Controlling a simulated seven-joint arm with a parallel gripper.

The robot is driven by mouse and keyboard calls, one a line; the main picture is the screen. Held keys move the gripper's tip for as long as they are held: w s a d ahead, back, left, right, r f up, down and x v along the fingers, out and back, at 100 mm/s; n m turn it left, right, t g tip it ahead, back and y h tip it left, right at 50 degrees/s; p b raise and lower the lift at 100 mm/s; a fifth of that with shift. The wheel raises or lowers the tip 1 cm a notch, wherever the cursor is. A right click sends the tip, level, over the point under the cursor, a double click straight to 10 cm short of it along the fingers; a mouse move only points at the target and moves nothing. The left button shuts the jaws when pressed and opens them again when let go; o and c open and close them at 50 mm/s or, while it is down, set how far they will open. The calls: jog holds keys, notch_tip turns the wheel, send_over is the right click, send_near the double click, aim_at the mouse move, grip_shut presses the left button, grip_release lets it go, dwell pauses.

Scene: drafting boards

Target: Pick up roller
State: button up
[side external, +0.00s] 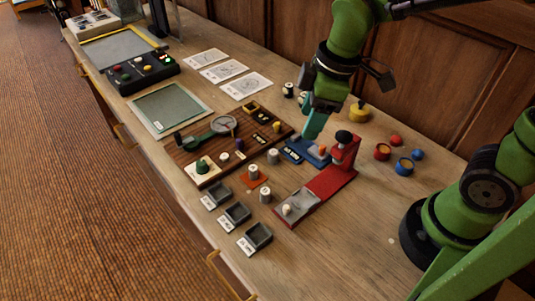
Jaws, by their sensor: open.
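My gripper (312,132) is open and points down over the right part of the bench. Its teal finger is in view above a blue plate (292,154) with a small orange piece (322,150). I cannot tell for certain which object is the roller. Small grey-white cylinders (253,171) stand in front of the plate, one on an orange pad. A dark cylinder (178,138) is at the left edge of a striped wooden board (192,152). Whether the fingertips touch the blue plate cannot be told.
A red press-like stand (335,180) with a black knob is close to the right of my gripper. Three grey trays (237,213) line the front edge. Red and blue cups and balls (404,166) lie at right. A wood-panelled wall (430,85) bounds the back.

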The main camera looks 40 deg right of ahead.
jog(key=w+a+f+n+g, duration=0.1)
jog(key=w+a+f+n, duration=0.1)
jog(key=a+n, duration=0.35)
jog(key=n+g+h, duration=0.1)
jog(key=n, duration=1.8)
send_over(265, 190)
jog(key=f, duration=1.1)
jog(key=shift+d+f, duration=0.2)
jog(key=shift+d, duration=0.05)
jog(key=shift+a+f, duration=0.15)
jog(key=shift+f, duration=1.2)
jog(key=shift+a+f, duration=0.15)
jog(key=shift+f, duration=1.2)
jog(key=shift+c, duration=0.3)
grip_shut()
